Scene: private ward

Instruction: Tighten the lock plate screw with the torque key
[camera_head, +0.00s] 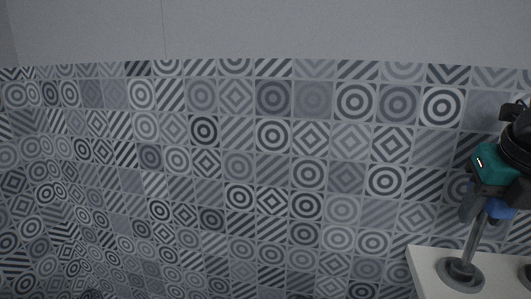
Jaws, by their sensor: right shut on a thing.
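My right gripper (485,203) is at the right edge of the head view, pointing down. It is shut on the blue handle of what looks like the torque key (499,210). A thin grey shaft (474,239) runs down from there, slightly tilted, to a round grey metal fitting (447,279) on a white surface. The shaft's lower end appears to meet the middle of the fitting; the exact contact is too small to tell. I cannot make out the lock plate or the screw head separately. My left gripper is not in view.
The white surface (426,265) fills the lower right corner, with its left edge showing. A small dark thing (526,271) is cut off at the right border. Behind is a wall of grey patterned tiles (240,160), plain above. The space left of the white surface is free.

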